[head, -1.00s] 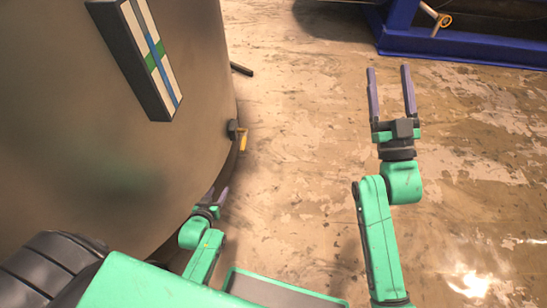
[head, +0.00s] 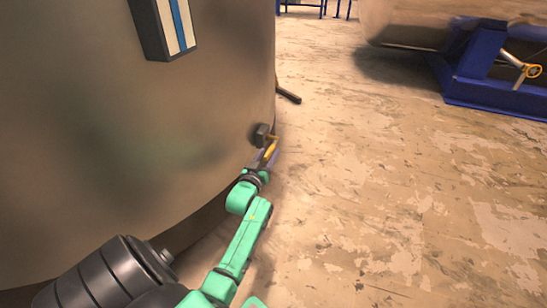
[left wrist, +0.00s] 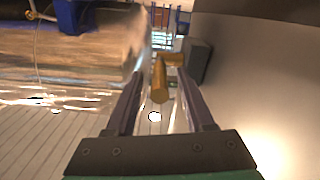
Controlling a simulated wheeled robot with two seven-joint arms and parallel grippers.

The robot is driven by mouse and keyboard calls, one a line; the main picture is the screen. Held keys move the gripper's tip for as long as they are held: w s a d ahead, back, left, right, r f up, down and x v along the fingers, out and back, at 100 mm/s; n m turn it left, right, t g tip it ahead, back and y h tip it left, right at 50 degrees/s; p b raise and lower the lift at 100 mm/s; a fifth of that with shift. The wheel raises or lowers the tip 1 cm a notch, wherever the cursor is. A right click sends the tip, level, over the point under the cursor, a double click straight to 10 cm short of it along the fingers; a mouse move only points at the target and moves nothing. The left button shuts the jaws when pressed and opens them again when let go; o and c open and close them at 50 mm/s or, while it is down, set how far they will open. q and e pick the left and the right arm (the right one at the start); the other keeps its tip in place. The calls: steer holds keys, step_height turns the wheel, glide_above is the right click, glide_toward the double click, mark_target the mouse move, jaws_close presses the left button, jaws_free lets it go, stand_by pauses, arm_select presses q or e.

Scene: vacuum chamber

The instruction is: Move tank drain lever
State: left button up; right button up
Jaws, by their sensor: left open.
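The tank drain lever (head: 270,150) is a small yellow handle on a dark block (head: 261,134) low on the side of the large brown tank (head: 190,105). My left gripper (head: 266,159) is at the lever, partly overlapping it in the head view. In the left wrist view the lever (left wrist: 160,84) lies between the two open fingers of that gripper (left wrist: 160,74), with a gap visible on each side. I cannot tell whether either finger touches it. My right gripper is out of view.
A dark panel with white and blue stripes (head: 165,25) is on the tank above. A dark bar (head: 288,95) sticks out from the tank's base. A blue stand (head: 490,88) with a yellow handwheel is at the back right. The floor between is clear.

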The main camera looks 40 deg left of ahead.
mark_target(272, 149)
arm_select(q)
steer(key=b+x, duration=0.1)
steer(key=x, duration=0.2)
steer(key=shift+w+f, duration=0.1)
steer(key=shift+f, duration=0.1)
steer(key=shift+w+a+r, duration=0.15)
steer(key=shift+w+r, duration=0.05)
steer(key=shift+w, duration=0.1)
jaws_close()
steer(key=shift+f, duration=0.1)
stand_by(0.9)
